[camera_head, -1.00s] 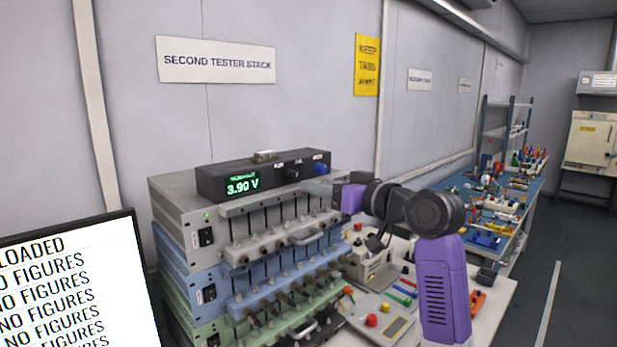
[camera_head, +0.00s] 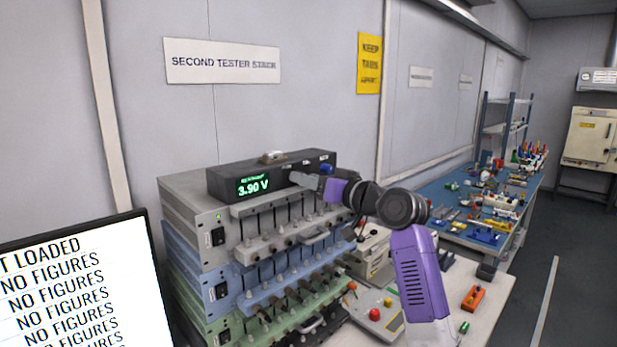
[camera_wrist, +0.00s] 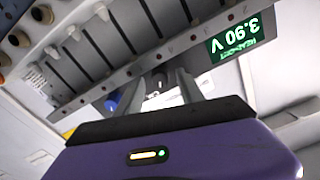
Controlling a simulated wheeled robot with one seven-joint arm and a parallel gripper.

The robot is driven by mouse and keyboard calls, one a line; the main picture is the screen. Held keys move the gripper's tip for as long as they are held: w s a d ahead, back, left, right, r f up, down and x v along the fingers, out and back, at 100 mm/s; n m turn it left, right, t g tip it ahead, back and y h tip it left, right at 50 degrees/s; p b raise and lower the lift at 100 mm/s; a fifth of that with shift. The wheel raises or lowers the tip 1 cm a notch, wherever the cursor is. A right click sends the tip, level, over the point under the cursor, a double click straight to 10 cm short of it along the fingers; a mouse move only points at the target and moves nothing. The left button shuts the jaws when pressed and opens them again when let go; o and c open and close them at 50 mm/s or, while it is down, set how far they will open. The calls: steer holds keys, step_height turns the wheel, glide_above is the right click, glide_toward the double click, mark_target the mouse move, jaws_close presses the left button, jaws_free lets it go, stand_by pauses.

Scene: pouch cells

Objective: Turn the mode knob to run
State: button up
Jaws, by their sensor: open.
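A black meter box (camera_head: 228,182) with a green 3.90 V readout (camera_head: 253,184) sits on top of the tester stack. The readout also shows in the wrist view (camera_wrist: 243,36), upside down. My gripper (camera_head: 296,178) is at the box's front face, right of the readout, and hides the black mode knob in the head view. In the wrist view my gripper (camera_wrist: 163,82) is open, its two grey fingers either side of a dark shape (camera_wrist: 158,83) that looks like the knob. I cannot tell whether they touch it or which way it points. A blue knob (camera_head: 327,169) is just to the right.
The grey tester (camera_head: 190,222) tops the stack, with blue and green testers below. Its front rail with several small knobs lies just below my gripper. A monitor (camera_head: 80,285) stands at front left. A cluttered blue bench (camera_head: 455,222) is at right.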

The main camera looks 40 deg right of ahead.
steer(key=shift+w, duration=0.1)
jaws_close()
steer(key=shift+f+n+b, duration=0.1)
steer(key=shift+n+b, duration=0.2)
steer(key=shift+b, duration=0.25)
steer(key=shift+n+b, duration=3.3)
steer(key=shift+b, duration=0.35)
jaws_free()
